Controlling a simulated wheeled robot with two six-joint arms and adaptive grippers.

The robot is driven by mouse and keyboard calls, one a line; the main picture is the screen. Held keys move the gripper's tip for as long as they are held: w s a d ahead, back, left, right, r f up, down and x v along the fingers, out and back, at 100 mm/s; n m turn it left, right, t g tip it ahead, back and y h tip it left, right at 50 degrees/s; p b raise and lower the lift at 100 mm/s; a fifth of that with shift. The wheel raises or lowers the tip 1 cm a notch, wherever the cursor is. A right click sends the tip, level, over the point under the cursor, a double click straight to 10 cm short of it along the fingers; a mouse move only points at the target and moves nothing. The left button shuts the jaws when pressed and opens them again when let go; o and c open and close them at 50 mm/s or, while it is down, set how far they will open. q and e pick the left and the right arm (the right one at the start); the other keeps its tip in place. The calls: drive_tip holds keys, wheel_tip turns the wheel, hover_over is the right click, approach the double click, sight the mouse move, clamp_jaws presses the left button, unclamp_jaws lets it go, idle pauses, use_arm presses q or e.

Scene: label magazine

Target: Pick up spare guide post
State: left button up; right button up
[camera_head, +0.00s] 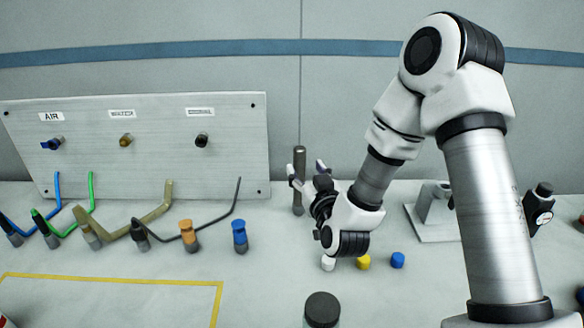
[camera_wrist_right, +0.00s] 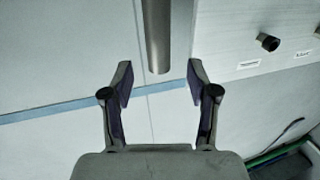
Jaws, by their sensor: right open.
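A dark grey metal post (camera_head: 299,185), which looks like the spare guide post, stands upright on the bench to the right of the label board. My right gripper (camera_head: 307,170) is open beside it, its fingers pointing toward the post's upper part. In the right wrist view the post (camera_wrist_right: 157,38) comes in from the top edge, and its end lines up with the gap between the open fingertips (camera_wrist_right: 160,70). No finger visibly grips it. I cannot tell whether the post is within the fingers or just beyond them. My left gripper is out of view.
The label board (camera_head: 180,170) with several knobs stands left of the post. Bent coloured tools, an orange peg (camera_head: 188,235) and a blue peg (camera_head: 240,235) are in front. White, yellow (camera_head: 363,262) and blue caps lie below my right wrist. A grey block (camera_head: 437,205) stands right.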

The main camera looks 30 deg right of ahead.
sight(301, 159)
drive_tip(key=shift+w+r, duration=0.3)
drive_tip(key=shift+r, duration=0.05)
drive_tip(key=shift+w+d+r, duration=0.15)
drive_tip(key=shift+w+r, duration=0.05)
drive_tip(key=x, duration=0.1)
drive_tip(key=p+x, duration=0.1)
drive_tip(key=x, duration=0.3)
drive_tip(key=shift+w+d+f, duration=0.1)
drive_tip(key=shift+d+f, duration=0.05)
drive_tip(key=shift+f, duration=0.25)
drive_tip(key=shift+r, duration=0.15)
drive_tip(key=shift+c, duration=0.3)
clamp_jaws()
